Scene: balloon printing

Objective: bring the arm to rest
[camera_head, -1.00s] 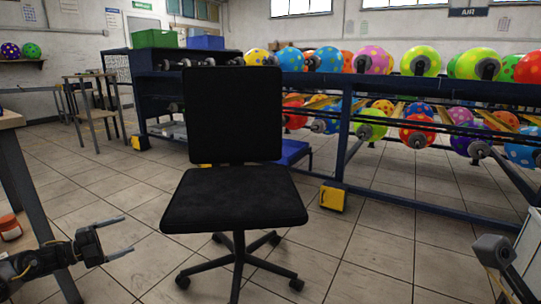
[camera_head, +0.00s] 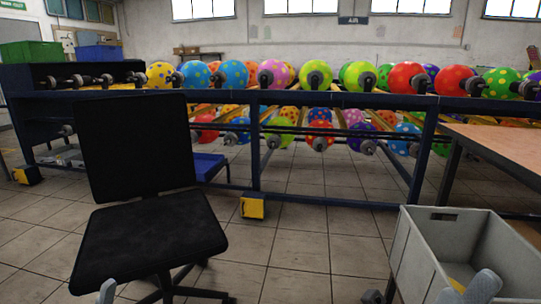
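The robot's arms show only at the bottom edge. Of my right gripper (camera_head: 466,291), two grey finger parts show at the bottom right, apart from each other, in front of the grey bin; nothing is seen held between them. Of my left gripper (camera_head: 107,291), only one grey fingertip shows at the bottom left, in front of the black chair's (camera_head: 150,240) seat; the rest is out of frame.
A grey bin (camera_head: 412,250) stands at the lower right beside a wooden-topped table (camera_head: 500,146). A blue rack (camera_head: 330,98) with several dotted balloons (camera_head: 317,75) runs across the back. Tiled floor (camera_head: 305,240) is clear between chair and bin.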

